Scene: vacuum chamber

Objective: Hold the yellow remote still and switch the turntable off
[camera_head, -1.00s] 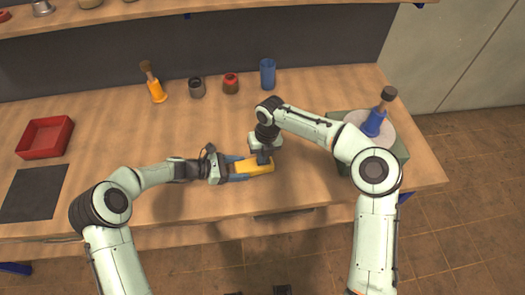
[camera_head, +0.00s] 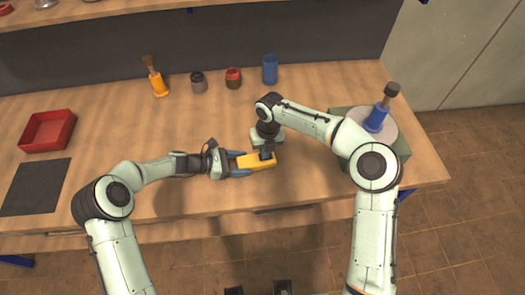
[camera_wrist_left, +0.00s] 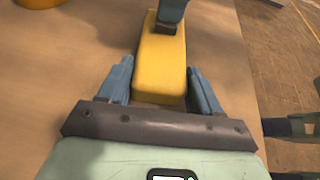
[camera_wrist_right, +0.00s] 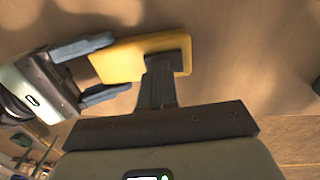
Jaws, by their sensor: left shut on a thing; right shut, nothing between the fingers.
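The yellow remote (camera_head: 258,164) lies on the wooden table between my grippers; it also shows in the left wrist view (camera_wrist_left: 161,66) and the right wrist view (camera_wrist_right: 118,60). My left gripper (camera_head: 240,164) is shut on its left end, a blue finger along each side. My right gripper (camera_head: 266,155) is shut and empty, its fingertips at the remote's top face near the right end; they hide that part, and I cannot tell if a button is pressed. The turntable (camera_head: 388,140), a round grey disc on a green base, stands at the right, carrying a blue-handled brush (camera_head: 377,117).
At the back stand an orange-handled brush (camera_head: 158,84), a dark grey pot (camera_head: 198,84), a red pot (camera_head: 233,80) and a blue cup (camera_head: 270,70). A red tray (camera_head: 46,132) and dark mat (camera_head: 35,187) lie at the left.

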